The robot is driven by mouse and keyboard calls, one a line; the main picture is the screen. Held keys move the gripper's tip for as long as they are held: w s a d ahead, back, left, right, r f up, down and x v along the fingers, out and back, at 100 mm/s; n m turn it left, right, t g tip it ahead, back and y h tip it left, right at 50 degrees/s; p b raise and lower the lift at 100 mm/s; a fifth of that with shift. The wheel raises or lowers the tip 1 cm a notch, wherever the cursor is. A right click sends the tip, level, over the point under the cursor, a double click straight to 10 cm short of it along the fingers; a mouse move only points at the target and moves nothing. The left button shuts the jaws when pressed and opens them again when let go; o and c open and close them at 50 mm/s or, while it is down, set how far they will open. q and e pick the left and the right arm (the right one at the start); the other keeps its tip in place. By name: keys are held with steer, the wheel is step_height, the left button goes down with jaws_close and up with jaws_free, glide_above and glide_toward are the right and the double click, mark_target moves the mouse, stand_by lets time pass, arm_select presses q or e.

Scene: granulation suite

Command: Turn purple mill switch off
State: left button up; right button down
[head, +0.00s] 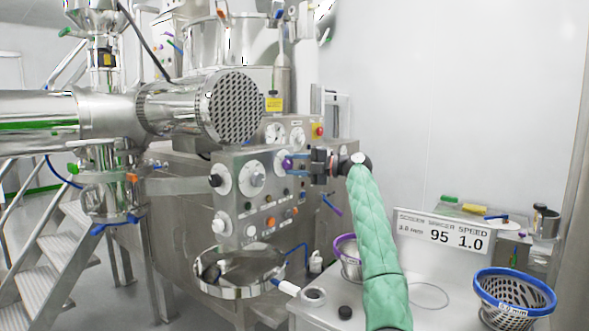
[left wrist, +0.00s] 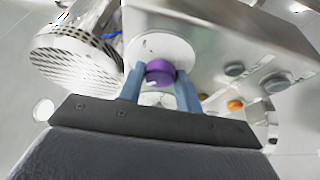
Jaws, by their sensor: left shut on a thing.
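The purple mill switch (head: 287,164) is a round knob on a white dial on the steel control panel of the machine. It also shows in the left wrist view (left wrist: 159,70), with the dial plate behind it. My left gripper (head: 299,163) is at the panel, its arm in a green quilted sleeve. In the left wrist view its two blue fingers (left wrist: 160,84) stand on either side of the purple knob, shut on it. The fingers partly hide the knob and dial, and I cannot read the switch's position. My right gripper is in neither view.
Other dials (head: 252,176) and buttons, one of them orange (head: 270,221), sit close by on the panel. A perforated steel cylinder end (head: 238,107) juts out above left. A steel bowl (head: 240,291) is below. A blue-rimmed basket (head: 514,308) stands lower right.

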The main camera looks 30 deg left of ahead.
arm_select(q)
steer(key=shift+f, duration=0.1)
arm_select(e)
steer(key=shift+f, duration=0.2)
arm_select(q)
steer(key=o, duration=1)
steer(key=b+v, duration=0.1)
steer(key=v, duration=0.7)
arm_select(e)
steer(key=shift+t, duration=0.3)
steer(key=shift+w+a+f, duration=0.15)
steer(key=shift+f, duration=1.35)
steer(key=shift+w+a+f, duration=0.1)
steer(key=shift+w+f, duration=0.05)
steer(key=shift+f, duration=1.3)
